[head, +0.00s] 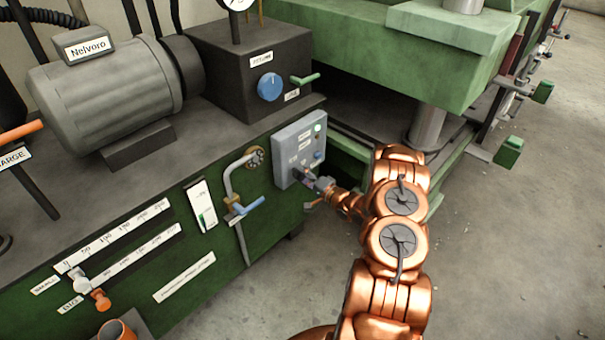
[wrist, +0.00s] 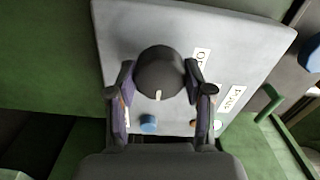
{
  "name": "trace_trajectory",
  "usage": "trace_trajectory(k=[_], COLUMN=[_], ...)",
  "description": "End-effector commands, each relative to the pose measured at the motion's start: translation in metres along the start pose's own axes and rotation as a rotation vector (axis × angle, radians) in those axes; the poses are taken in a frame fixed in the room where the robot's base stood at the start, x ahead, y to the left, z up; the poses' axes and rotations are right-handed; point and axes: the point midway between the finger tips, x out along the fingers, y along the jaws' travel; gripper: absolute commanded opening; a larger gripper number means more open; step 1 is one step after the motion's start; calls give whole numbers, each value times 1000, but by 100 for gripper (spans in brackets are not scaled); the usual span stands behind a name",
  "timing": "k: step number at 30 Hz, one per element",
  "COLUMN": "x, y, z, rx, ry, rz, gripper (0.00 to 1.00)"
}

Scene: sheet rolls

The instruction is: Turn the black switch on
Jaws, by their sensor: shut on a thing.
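The black switch (wrist: 160,72) is a round dark knob on a light grey control box (wrist: 125,30). A short white mark on the knob points toward the bottom of the wrist view, slightly left. My gripper (wrist: 160,80) is shut on the knob, with one finger on each side of it. Part of a label beside the knob is covered by a finger.
The box also carries a lit greenish lamp (head: 318,128) and a blue button (wrist: 148,123). A blue-handled valve (head: 248,208) on a pipe stands left of the box. A blue dial (head: 270,86) sits above. Open floor (head: 500,240) lies to the right.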

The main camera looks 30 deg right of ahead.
Motion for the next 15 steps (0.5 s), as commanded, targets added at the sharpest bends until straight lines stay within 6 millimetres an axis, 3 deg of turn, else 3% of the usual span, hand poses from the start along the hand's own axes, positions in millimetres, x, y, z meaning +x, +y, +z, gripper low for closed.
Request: trace_trajectory(k=[15], x=[0], y=[0], z=[-1], rx=[48], ry=[1], rz=[0], gripper=[17])
